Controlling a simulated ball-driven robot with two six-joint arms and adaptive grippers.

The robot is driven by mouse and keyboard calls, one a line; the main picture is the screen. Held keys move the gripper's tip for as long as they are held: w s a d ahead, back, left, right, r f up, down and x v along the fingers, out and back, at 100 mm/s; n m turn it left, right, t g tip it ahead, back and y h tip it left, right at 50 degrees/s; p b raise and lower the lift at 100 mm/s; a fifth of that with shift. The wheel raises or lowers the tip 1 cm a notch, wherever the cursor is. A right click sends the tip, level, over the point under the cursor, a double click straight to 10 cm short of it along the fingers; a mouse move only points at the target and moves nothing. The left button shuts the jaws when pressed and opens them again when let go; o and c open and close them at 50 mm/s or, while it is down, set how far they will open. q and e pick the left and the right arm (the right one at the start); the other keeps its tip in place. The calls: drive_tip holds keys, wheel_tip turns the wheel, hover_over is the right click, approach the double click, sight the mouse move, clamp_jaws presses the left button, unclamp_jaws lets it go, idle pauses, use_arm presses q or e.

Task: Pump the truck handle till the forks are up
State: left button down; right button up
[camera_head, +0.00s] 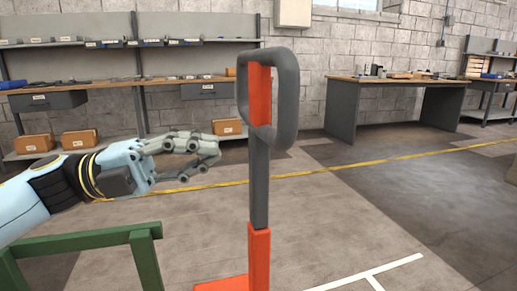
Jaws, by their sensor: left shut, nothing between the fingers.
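The truck handle (258,182) stands upright near the middle of the head view. It has a grey loop grip at the top with an orange strip, a dark grey shaft and an orange lower part (259,258). My left gripper (212,150) comes in from the left, just left of the handle below the loop. Its fingers are shut with nothing between them, and they appear apart from the shaft. The forks are not in view, so their height cannot be told. My right gripper is not in view.
A green frame (90,240) stands at the lower left, below my left arm. A workbench with shelves (120,88) and cardboard boxes lines the back wall. A grey desk (395,82) stands at the back right. The floor right of the handle is clear, with yellow and white lines.

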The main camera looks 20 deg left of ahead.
use_arm(q)
drive_tip(key=x, duration=0.7)
drive_tip(key=shift+d+b, duration=0.25)
drive_tip(key=shift+b, duration=0.05)
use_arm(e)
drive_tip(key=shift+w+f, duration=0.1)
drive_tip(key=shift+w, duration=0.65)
use_arm(q)
drive_tip(key=shift+w+r, duration=0.1)
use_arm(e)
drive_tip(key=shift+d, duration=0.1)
